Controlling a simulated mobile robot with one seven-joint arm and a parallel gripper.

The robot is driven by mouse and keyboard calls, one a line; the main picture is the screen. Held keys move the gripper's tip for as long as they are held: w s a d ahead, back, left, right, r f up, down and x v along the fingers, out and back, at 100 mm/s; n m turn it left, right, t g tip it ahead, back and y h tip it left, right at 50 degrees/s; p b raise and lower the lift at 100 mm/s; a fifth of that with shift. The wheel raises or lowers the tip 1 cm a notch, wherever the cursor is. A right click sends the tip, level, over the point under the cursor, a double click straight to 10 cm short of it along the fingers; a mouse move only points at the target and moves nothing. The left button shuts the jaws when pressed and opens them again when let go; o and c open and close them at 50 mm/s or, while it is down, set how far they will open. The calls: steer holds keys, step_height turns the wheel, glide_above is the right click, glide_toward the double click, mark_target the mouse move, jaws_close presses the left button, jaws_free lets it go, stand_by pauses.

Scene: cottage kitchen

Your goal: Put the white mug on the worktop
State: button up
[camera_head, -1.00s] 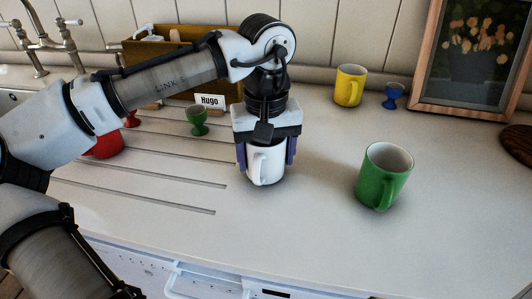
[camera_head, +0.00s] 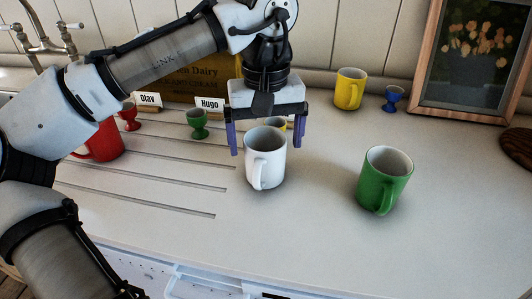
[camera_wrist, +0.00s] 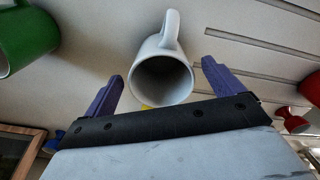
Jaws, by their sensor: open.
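The white mug (camera_head: 265,160) stands upright on the worktop (camera_head: 300,230), beside the right ends of the drain grooves, its handle towards the front. My gripper (camera_head: 268,145) is open and empty, behind and above the mug, with its purple fingers apart from it. In the wrist view the white mug (camera_wrist: 162,72) shows ahead of the gap between the open fingers (camera_wrist: 163,80), with its mouth facing the camera and nothing gripping it.
A green mug (camera_head: 384,180) stands to the right, a red mug (camera_head: 100,146) to the left. A yellow mug (camera_head: 350,88), a blue egg cup (camera_head: 393,98) and a framed picture (camera_head: 468,60) stand at the back right. A green egg cup (camera_head: 198,124) and name cards are behind left. The front right is clear.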

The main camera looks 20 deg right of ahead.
step_height(320, 180, up, 7)
stand_by(0.3)
